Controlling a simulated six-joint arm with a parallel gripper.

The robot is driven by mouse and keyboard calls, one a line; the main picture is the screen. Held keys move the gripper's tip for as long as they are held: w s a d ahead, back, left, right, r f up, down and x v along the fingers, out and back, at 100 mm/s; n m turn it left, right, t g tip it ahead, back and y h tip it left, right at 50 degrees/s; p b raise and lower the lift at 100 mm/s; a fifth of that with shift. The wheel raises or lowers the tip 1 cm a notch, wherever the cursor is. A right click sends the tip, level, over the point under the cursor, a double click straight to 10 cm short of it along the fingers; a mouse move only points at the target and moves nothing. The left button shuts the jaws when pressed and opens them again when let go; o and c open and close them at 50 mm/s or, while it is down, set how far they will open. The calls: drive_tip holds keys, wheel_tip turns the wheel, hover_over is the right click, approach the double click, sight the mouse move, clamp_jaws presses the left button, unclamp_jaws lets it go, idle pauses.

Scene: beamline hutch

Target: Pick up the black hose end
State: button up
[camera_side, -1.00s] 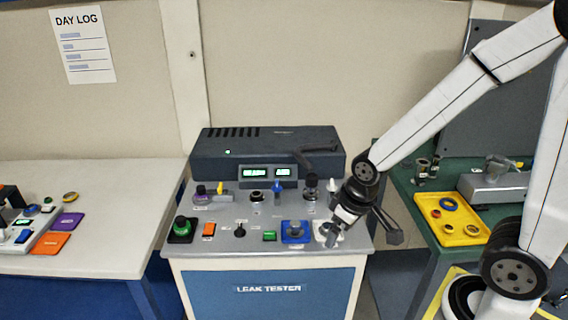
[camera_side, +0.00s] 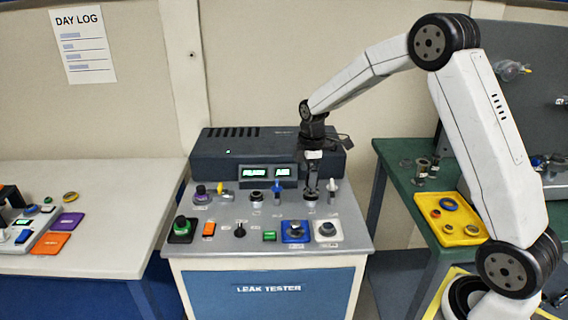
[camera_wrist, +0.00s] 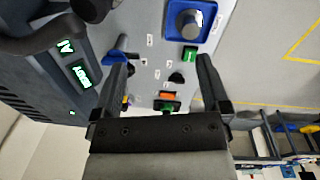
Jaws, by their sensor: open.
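In the wrist view a thick black hose (camera_wrist: 38,42) curves along the left side beside the tester's displays. A rounded black piece (camera_wrist: 94,8) shows at the top edge, cut off by the frame; I cannot tell for sure that it is the hose end. My gripper (camera_side: 311,190) points down over the back right of the panel in the side view and covers what stands there. In the wrist view my gripper (camera_wrist: 162,68) has its two fingers wide apart, with nothing held between them. The black piece lies outside the fingers.
The leak tester panel (camera_side: 220,238) carries several knobs and buttons. A blue lever (camera_side: 277,190) and a white-tipped lever (camera_side: 331,187) flank my gripper. The dark display housing (camera_side: 225,160) stands behind. A yellow tray (camera_side: 465,233) is on the green bench at right.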

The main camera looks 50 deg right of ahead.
sight(308, 191)
drive_tip(key=w+d+n, duration=0.1)
drive_tip(key=d, duration=0.1)
drive_tip(key=w+d+f+n, duration=0.1)
drive_tip(key=w+d+n, duration=0.1)
drive_tip(key=d, duration=0.1)
drive_tip(key=w+d+n, duration=0.1)
drive_tip(key=d+n, duration=0.1)
drive_tip(key=shift+w+d+f+g, duration=0.3)
drive_tip(key=shift+w+f+g, duration=0.05)
drive_tip(key=shift+f+g, duration=0.05)
drive_tip(key=shift+f, duration=1.3)
drive_tip(key=shift+s+f, duration=0.2)
drive_tip(key=shift+f, duration=2.4)
clamp_jaws()
